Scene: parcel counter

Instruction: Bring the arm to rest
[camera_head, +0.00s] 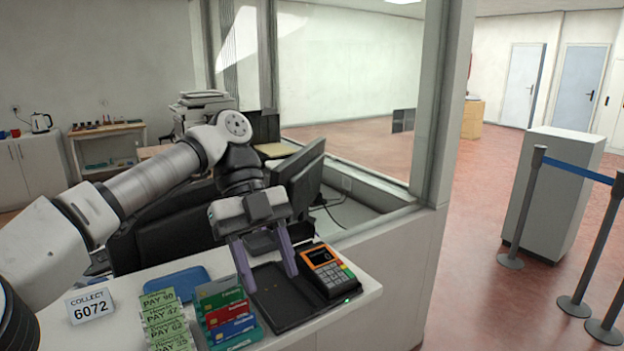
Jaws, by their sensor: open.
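My arm reaches in from the left over the white counter (365,297). My gripper (267,277) points down with its two purple fingers apart and nothing between them. It is over a black tray (285,313) on the counter, close to its back edge. Whether the fingertips touch the tray, I cannot tell. A card terminal (328,267) with an orange frame and a keypad sits just right of the fingers.
A rack of coloured cards (228,318), green PAY slips (163,325), a blue dish (176,280) and a COLLECT 6072 sign (90,306) crowd the counter left of the tray. A window post (437,110) stands right of the arm. Monitors (304,190) stand behind the gripper.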

